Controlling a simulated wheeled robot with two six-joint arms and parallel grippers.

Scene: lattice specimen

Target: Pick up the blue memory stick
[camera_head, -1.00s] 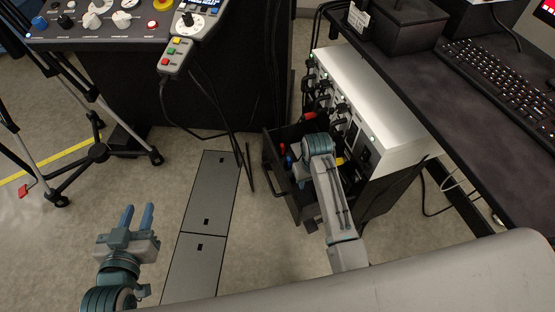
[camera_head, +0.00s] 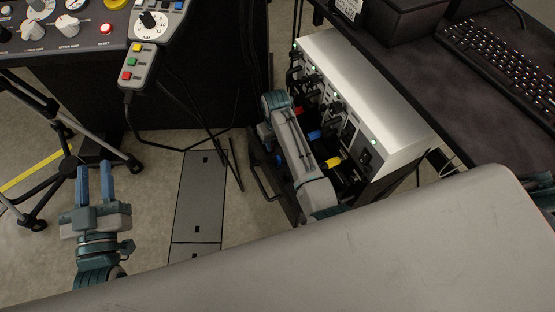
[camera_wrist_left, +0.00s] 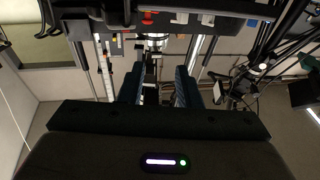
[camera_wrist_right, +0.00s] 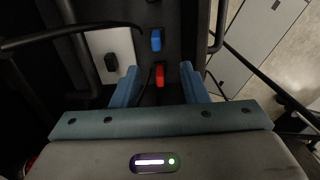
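The blue memory stick (camera_wrist_right: 156,40) lies on a dark surface in the right wrist view, a little beyond my right fingertips. A red stick (camera_wrist_right: 159,76) sits nearer, between the fingers but apart from both. My right gripper (camera_wrist_right: 160,69) is open and empty. In the head view my right arm hides this gripper at the dark open drawer (camera_head: 262,182). A small blue piece (camera_head: 314,135) shows beside the arm; I cannot tell if it is the same stick. My left gripper (camera_head: 94,169) is open and empty, well away to the left.
A silver instrument box (camera_head: 365,90) with cables and a yellow piece (camera_head: 333,162) stands right of my right arm. A desk with a keyboard (camera_head: 500,65) is beyond. A control console (camera_head: 70,30) and tripod (camera_head: 75,160) are on the left. Floor shows between them.

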